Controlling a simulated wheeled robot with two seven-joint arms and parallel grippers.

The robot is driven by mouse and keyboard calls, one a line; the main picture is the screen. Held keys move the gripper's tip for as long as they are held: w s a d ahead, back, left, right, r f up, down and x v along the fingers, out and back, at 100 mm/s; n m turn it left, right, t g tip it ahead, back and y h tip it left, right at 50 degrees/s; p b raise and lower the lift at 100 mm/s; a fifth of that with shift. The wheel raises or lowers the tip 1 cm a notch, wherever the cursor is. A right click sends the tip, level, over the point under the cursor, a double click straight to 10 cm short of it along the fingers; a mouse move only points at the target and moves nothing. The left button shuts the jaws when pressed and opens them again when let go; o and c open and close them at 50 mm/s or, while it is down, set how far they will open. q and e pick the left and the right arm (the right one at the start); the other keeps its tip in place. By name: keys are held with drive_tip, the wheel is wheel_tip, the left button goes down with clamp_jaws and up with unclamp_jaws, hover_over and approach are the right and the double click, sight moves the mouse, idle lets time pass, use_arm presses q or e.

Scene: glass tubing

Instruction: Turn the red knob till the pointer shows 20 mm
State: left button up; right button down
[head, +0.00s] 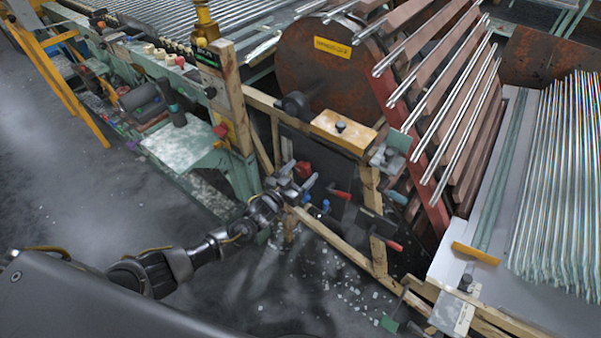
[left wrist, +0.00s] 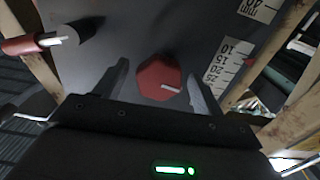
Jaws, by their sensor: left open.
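The red knob (left wrist: 158,77) sits on a dark grey panel (left wrist: 105,50), between the fingers of my open left gripper (left wrist: 158,71). A gap shows on both sides of it. A short white mark on the knob points right and slightly down. A white scale (left wrist: 233,62) with numbers 10, 15, 20 and 25 lies right of the knob; its lower end is partly behind a finger. I cannot make out a pointer reading. In the head view the knob (head: 303,169) is small, just beyond my left gripper (head: 301,186).
A second white scale (left wrist: 258,10) marked 40 is at the top. A red-handled rod (left wrist: 35,43) sticks out at left in the wrist view. Wooden posts (head: 372,215) and rails frame the panel. A large rusty drum (head: 310,70) stands behind. Small shards litter the floor.

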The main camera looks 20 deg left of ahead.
use_arm(q)
drive_tip(key=shift+c, duration=0.3)
drive_tip(key=c, duration=0.9)
use_arm(e)
drive_tip(key=shift+a, duration=0.3)
use_arm(q)
drive_tip(key=n, duration=0.3)
drive_tip(key=shift+n, duration=0.4)
drive_tip(key=n, duration=0.3)
drive_tip(key=shift+n, duration=0.3)
drive_tip(key=n+p, duration=0.1)
drive_tip(key=n, duration=0.3)
drive_tip(key=shift+d+r+n, duration=0.1)
drive_tip(key=shift+r+n, duration=0.05)
drive_tip(key=shift+n, duration=0.15)
drive_tip(key=shift+n+p, duration=0.7)
drive_tip(key=shift+n, duration=1.2)
use_arm(e)
drive_tip(key=shift+d+r, duration=0.1)
drive_tip(key=shift+r, duration=1.1)
